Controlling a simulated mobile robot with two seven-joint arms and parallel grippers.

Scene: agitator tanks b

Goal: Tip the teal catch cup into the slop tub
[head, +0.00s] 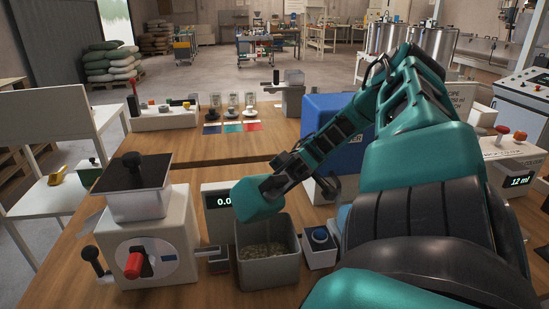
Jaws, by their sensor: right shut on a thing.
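The teal catch cup (257,203) is held tilted above the grey slop tub (268,273). My right gripper (277,187) is shut on the cup, with its arm coming in from the right. The cup's mouth is turned away, so I cannot see what is left inside. The tub stands upright on the wooden table, with pale greenish, lumpy contents low inside it. My left gripper is not in view.
A white machine (152,240) with a red-tipped knob stands left of the tub. A blue box (335,130) stands farther back.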

